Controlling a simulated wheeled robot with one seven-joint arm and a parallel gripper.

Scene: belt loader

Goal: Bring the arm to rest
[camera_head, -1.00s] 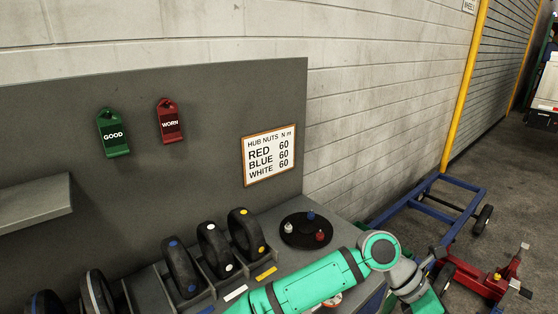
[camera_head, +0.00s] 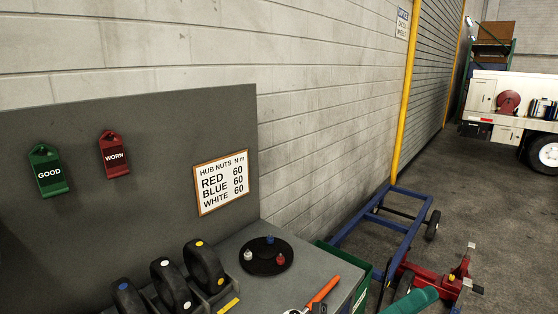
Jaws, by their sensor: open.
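Only a short teal piece of my arm (camera_head: 412,301) shows, at the bottom edge right of centre in the head view. It is to the right of the grey bench (camera_head: 318,262) and in front of the red jack-like frame (camera_head: 432,281). My gripper is outside the picture, so its jaws and anything near them are hidden.
Wheels (camera_head: 205,268) stand in a rack on the bench, beside a black dish (camera_head: 266,256) with red, blue and white nuts. An orange-handled tool (camera_head: 324,289) lies at the front. A blue cart frame (camera_head: 398,222) stands right of the bench. Floor beyond is clear.

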